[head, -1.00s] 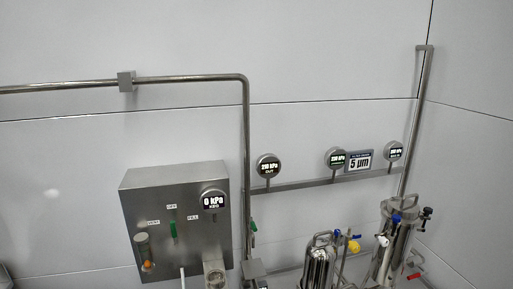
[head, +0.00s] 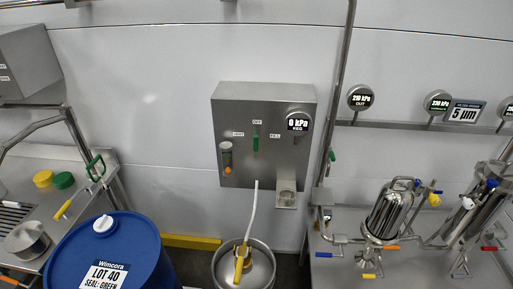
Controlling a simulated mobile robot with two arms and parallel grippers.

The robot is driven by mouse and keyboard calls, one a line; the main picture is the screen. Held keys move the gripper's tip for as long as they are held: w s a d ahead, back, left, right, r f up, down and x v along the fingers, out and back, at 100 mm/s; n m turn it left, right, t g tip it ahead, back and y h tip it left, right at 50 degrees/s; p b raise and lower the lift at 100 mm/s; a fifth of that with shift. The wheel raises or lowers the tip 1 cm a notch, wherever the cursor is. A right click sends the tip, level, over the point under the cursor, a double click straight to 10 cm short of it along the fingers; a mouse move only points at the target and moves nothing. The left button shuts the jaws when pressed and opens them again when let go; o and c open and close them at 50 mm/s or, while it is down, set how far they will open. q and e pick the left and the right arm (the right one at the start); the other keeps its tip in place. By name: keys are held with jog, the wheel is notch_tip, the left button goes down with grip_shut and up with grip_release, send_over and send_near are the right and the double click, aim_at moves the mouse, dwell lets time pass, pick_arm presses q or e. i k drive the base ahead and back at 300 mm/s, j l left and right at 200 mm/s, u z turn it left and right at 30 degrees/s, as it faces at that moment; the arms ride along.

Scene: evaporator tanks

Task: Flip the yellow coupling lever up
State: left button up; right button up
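A yellow lever (head: 239,268) sits on the coupling at the top of a steel keg (head: 264,272), low in the middle of the head view. It points toward me, down in the picture; its exact tilt is hard to tell. A white hose (head: 251,215) runs from the coupling up to a grey wall box (head: 263,100) with a gauge reading 0 kPa KEG. The box has a green lever (head: 256,144) near its OFF label. The lower part of the keg is out of frame. Neither of my grippers is in view.
A blue drum (head: 140,235) labelled LOT 40 stands left of the keg. A steel bench (head: 40,165) with yellow and green caps is farther left. A steel table (head: 330,273) with filter housings and coloured valve handles is on the right. A yellow strip (head: 190,241) lies behind the keg.

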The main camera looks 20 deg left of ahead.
aim_at(239, 262)
jog(key=k+j, duration=0.35)
jog(key=u, duration=1.55)
